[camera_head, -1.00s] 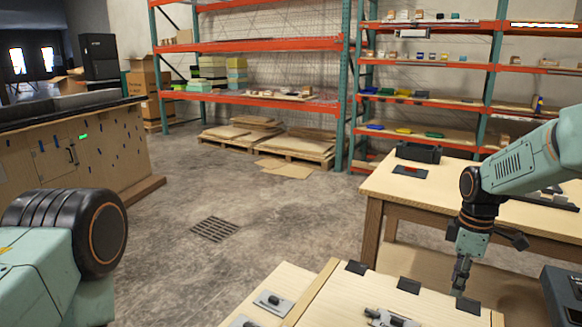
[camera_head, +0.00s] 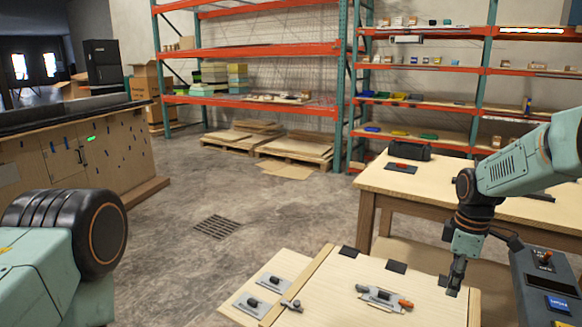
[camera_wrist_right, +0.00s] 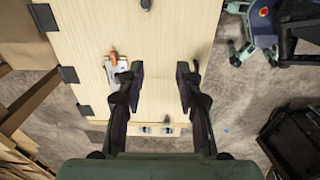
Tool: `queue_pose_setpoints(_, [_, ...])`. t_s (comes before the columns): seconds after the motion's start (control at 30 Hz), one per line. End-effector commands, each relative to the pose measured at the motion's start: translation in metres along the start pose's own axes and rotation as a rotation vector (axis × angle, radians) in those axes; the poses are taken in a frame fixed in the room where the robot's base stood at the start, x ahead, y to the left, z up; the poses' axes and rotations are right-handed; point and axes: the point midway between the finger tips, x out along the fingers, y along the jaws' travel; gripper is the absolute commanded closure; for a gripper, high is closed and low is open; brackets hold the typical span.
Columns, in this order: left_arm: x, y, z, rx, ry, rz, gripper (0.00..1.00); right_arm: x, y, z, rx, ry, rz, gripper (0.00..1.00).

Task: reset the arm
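My right gripper (camera_head: 456,277) points down over the right part of a light wooden panel (camera_head: 330,290) in the head view. In the right wrist view its two fingers (camera_wrist_right: 158,88) are spread apart with nothing between them. A grey latch with an orange tip (camera_head: 384,298) is fixed on the panel, to the left of the gripper and apart from it. It also shows in the right wrist view (camera_wrist_right: 115,62). My left gripper is not in view; only part of my left arm shows at the lower left.
A console with a joystick (camera_head: 545,285) stands right of the panel. A wooden workbench (camera_head: 400,187) is behind it. Grey switch plates (camera_head: 254,303) sit at the panel's left. Shelves (camera_head: 260,97) line the back wall. The concrete floor at centre left is clear, with a drain grate (camera_head: 217,226).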

Motion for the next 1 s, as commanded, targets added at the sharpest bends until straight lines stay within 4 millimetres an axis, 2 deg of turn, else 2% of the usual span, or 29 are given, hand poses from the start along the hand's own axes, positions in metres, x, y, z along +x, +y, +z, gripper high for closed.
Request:
queue_pose_setpoints(0.03, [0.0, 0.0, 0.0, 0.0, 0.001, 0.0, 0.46, 0.019, -0.011, -0.002, 0.016, -0.006, -0.016, 0.65])
queue_pose_setpoints(0.27, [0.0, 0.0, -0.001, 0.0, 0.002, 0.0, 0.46, 0.077, -0.048, -0.01, 0.127, 0.007, -0.02, 0.65])
queue_pose_setpoints(0.37, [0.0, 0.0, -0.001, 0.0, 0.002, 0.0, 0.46, 0.106, -0.072, -0.011, 0.19, 0.013, -0.026, 0.65])
queue_pose_setpoints(0.47, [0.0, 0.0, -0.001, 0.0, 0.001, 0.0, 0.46, 0.138, -0.106, -0.009, 0.272, 0.018, -0.033, 0.65])
queue_pose_setpoints(0.6, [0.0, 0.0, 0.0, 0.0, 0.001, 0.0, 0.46, 0.185, -0.172, 0.003, 0.43, 0.021, -0.046, 0.65])
queue_pose_setpoints(0.7, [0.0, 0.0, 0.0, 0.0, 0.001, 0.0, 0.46, 0.21, -0.225, 0.018, 0.555, 0.018, -0.051, 0.65])
queue_pose_setpoints(0.83, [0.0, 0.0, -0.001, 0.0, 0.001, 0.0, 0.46, 0.227, -0.288, 0.042, 0.714, 0.013, -0.049, 0.65])
queue_pose_setpoints(1.0, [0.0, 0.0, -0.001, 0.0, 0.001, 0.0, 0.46, 0.227, -0.352, 0.071, 0.882, 0.001, -0.038, 0.65])
